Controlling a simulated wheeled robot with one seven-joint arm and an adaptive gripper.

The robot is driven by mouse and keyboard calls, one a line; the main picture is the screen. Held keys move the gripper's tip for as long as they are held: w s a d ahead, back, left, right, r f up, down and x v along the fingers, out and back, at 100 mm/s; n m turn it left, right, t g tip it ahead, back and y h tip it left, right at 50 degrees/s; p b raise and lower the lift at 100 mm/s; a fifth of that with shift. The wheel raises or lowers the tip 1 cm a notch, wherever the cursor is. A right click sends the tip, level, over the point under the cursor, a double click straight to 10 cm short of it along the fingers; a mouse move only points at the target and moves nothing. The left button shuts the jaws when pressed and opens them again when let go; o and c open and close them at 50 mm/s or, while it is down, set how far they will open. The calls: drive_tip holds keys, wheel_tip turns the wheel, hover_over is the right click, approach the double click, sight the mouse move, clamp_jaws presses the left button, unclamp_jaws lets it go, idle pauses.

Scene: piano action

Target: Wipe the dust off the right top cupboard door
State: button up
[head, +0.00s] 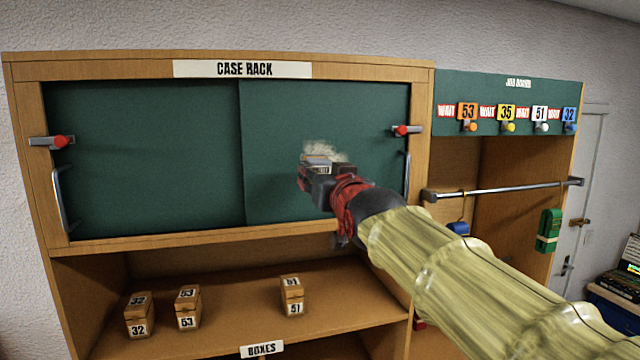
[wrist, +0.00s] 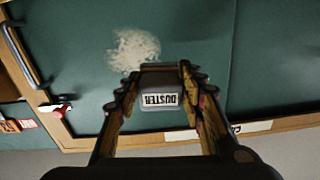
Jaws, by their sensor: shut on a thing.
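The right top cupboard door (head: 280,110) is a green sliding panel under the "CASE RACK" sign, shut beside the left green door (head: 150,150). A pale patch of dust (head: 325,152) lies on the right door. It also shows in the wrist view (wrist: 134,49). My gripper (head: 318,180) is in front of this door, just below the dust in the head view. It is shut on a grey block labelled "DUSTER" (wrist: 160,97). The duster is beside the dust patch in the wrist view. I cannot tell whether it touches the door.
Red-knobbed latches (head: 402,130) (head: 55,141) and metal handles (head: 407,175) (head: 60,198) sit at the outer door edges. Numbered boxes (head: 187,308) stand on the shelf below. A rail (head: 500,191) and a tag board (head: 508,100) are at the right.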

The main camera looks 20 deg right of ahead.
drive_tip(key=w+f+p, duration=0.3)
drive_tip(key=w+f, duration=0.1)
drive_tip(key=w, duration=0.1)
drive_tip(key=shift+w+p, duration=0.25)
drive_tip(key=shift+p, duration=0.15)
idle(0.4)
drive_tip(key=shift+w+r, duration=0.1)
drive_tip(key=shift+w, duration=0.7)
idle(0.6)
drive_tip(key=shift+d, duration=0.1)
drive_tip(key=shift+s+d+p, duration=0.15)
drive_tip(key=shift+d+p, duration=1.6)
drive_tip(key=shift+d, duration=0.1)
drive_tip(key=shift+d, duration=0.1)
